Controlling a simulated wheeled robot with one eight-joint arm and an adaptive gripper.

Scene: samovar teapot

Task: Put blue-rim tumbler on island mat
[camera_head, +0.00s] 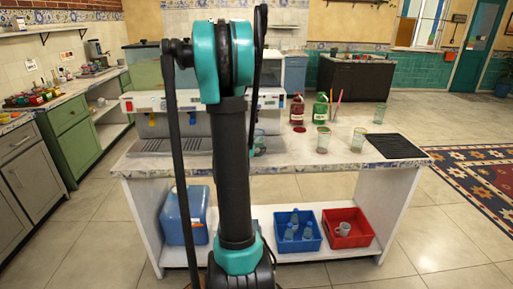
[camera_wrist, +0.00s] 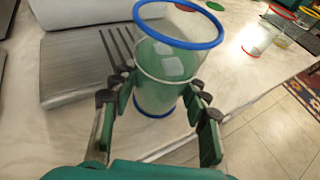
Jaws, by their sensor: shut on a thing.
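The blue-rim tumbler (camera_wrist: 172,62) is clear, with a blue rim and blue base, and shows pale green and whitish square shapes inside. My gripper (camera_wrist: 163,88) is shut around its sides in the wrist view. The tumbler looks upright over the pale counter; whether its base touches the counter I cannot tell. In the head view my arm hides the gripper and most of what it holds. The island mat (camera_head: 391,146) is a dark ribbed rectangle at the right end of the island, bare on top.
On the island (camera_head: 285,158) stand two other tumblers (camera_head: 323,139) (camera_head: 358,139), a red bottle (camera_head: 297,111) and a green bottle (camera_head: 320,109), left of the mat. A grey grated machine (camera_wrist: 75,75) is close left of my gripper. Blue (camera_head: 297,242) and red (camera_head: 348,240) bins sit below.

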